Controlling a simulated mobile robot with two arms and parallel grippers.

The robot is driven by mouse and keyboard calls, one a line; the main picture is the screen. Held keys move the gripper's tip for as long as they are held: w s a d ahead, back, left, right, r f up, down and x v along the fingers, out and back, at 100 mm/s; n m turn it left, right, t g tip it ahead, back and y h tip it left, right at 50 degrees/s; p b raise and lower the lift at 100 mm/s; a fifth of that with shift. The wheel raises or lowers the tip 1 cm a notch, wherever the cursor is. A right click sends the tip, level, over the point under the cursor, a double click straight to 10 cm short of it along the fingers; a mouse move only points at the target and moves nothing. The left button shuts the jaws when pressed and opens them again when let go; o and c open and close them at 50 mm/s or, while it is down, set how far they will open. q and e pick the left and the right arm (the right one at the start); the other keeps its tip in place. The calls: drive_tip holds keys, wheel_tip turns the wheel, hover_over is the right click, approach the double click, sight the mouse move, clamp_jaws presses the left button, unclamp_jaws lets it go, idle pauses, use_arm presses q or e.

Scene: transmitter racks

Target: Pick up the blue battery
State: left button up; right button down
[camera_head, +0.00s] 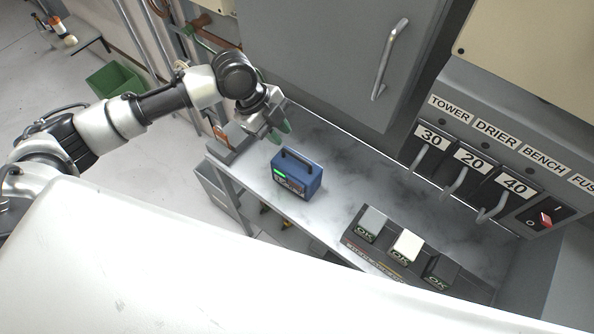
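The blue battery (297,175) is a small box with a dark carrying handle on top and a lit green strip on its front. It stands upright on the grey bench top (340,165), near the bench's left end. My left gripper (279,132) is just behind and above the battery in the picture, apart from its handle. Its greenish fingertips point down, and a small gap seems to show between them. I see nothing held in it. My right gripper is not in view.
A dark rack with several blocks marked OK (407,246) stands on the bench to the right. A lever panel (470,160) and a grey cabinet door with a handle (390,60) rise behind. A green bin (115,80) is on the floor at left.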

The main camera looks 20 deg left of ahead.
sight(295, 155)
use_arm(q)
drive_tip(key=x, duration=0.4)
drive_tip(key=shift+d+f+p, duration=0.2)
drive_tip(key=shift+p, duration=0.15)
drive_tip(key=p+x, duration=0.2)
drive_tip(key=x, duration=0.2)
drive_tip(key=shift+f, duration=0.1)
drive_tip(key=shift+d+f, duration=0.1)
drive_tip(key=shift+f, duration=0.4)
clamp_jaws()
idle(0.4)
drive_tip(key=shift+w+r, duration=0.1)
drive_tip(key=shift+r, duration=0.05)
